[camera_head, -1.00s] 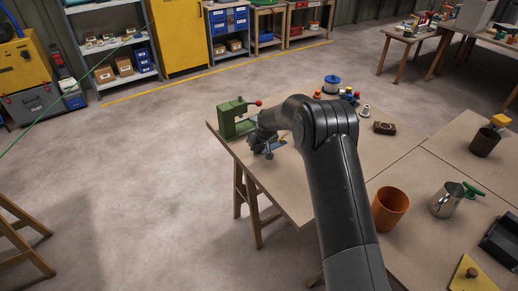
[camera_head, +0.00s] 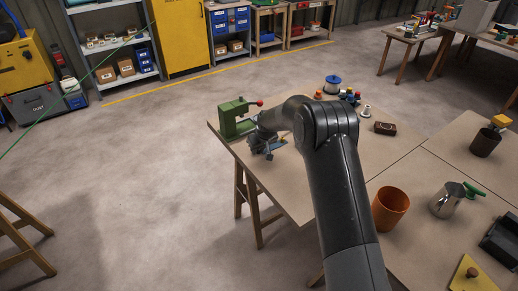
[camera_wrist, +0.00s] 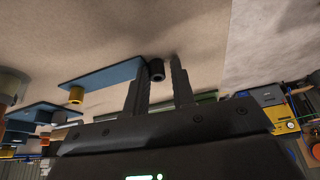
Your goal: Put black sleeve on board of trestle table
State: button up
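The black sleeve (camera_wrist: 157,70) is a short dark cylinder at one end of a blue plate (camera_wrist: 102,80) in the wrist view. A brass-coloured peg (camera_wrist: 76,95) stands on the plate. My gripper (camera_wrist: 158,72) has its two fingers apart, with the sleeve between or just beyond their tips. I cannot tell whether either finger touches it. The trestle table's board (camera_wrist: 60,30) fills the top of this tilted view. In the head view my gripper (camera_head: 268,154) is low over the far left corner of the trestle table (camera_head: 292,190); the sleeve is hidden there.
A green press (camera_head: 236,118) with a red knob stands beside my gripper. A blue-topped spool (camera_head: 332,84), a brown block (camera_head: 385,128), an orange cup (camera_head: 390,208) and a metal jug (camera_head: 447,200) stand farther right. Bare board lies between them.

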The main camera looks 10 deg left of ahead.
jog(key=shift+d+f, duration=0.55)
jog(key=shift+f, duration=0.05)
jog(key=shift+r, duration=0.35)
jog(key=v, duration=1.2)
jog(key=shift+a+r, duration=0.35)
jog(key=shift+r, duration=0.05)
jog(key=shift+r, duration=0.1)
jog(key=s+d+r+m+t+h, duration=0.1)
jog(key=s+d+r+m, duration=0.2)
jog(key=s+d+r, duration=1.5)
jog(key=s+d+m+h, duration=0.1)
jog(key=s+d, duration=0.4)
jog(key=s, duration=0.7)
jog(key=s+d+r+m+t, duration=0.1)
jog(key=s+d+m, duration=0.2)
jog(key=s, duration=0.9)
jog(key=shift+s+d+m+h, duration=0.3)
jog(key=shift+d+m+h, duration=0.1)
jog(key=shift+d, duration=0.8)
